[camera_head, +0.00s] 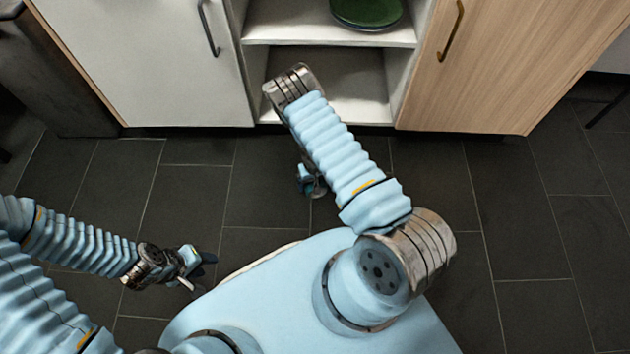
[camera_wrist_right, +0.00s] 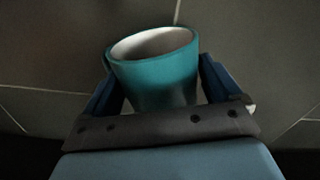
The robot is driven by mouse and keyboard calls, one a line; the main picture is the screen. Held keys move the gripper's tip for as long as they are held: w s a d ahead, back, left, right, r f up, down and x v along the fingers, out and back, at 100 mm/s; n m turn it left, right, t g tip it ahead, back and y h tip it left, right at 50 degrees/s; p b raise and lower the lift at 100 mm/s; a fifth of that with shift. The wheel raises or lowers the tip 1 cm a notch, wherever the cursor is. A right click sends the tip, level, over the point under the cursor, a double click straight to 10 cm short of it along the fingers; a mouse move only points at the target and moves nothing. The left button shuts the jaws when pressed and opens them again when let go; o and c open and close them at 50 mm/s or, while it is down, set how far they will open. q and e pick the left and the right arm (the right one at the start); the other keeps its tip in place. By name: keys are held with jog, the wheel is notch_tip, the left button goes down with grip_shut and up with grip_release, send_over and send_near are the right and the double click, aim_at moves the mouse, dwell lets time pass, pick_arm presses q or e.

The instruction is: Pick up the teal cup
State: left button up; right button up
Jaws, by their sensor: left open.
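The teal cup (camera_wrist_right: 160,75) shows in the right wrist view, with a pale inside and its rim tilted towards the upper left. It sits between the two blue fingers of my right gripper (camera_wrist_right: 160,88), which look closed against its sides. Dark floor shows behind it. In the head view my right gripper (camera_head: 312,186) hangs over the floor in front of the cabinet, mostly hidden by my right arm, and the cup cannot be made out clearly there. My left gripper (camera_head: 200,270) is open and empty at the lower left, over the floor.
A cabinet stands ahead, with a white door (camera_head: 150,60) at left, an open shelf (camera_head: 330,42) in the middle and a wooden door (camera_head: 510,70) at right. A green dish (camera_head: 366,10) lies on the shelf. The dark tiled floor (camera_head: 540,220) is clear at right.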

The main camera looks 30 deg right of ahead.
jog(key=c, duration=1)
jog(key=shift+r, duration=0.35)
notch_tip(320, 180, up, 3)
jog(key=shift+f+p, duration=0.15)
jog(key=shift+p, duration=0.25)
jog(key=s+a+r, duration=0.2)
jog(key=s+r, duration=0.1)
jog(key=s, duration=0.1)
jog(key=s+a+r+b, duration=0.1)
jog(key=s+r, duration=0.2)
jog(key=s, duration=0.1)
jog(key=s+a+r, duration=0.2)
jog(key=s+r, duration=0.1)
jog(key=s, duration=0.2)
jog(key=shift+a+r+b, duration=0.35)
jog(key=shift+b, duration=0.05)
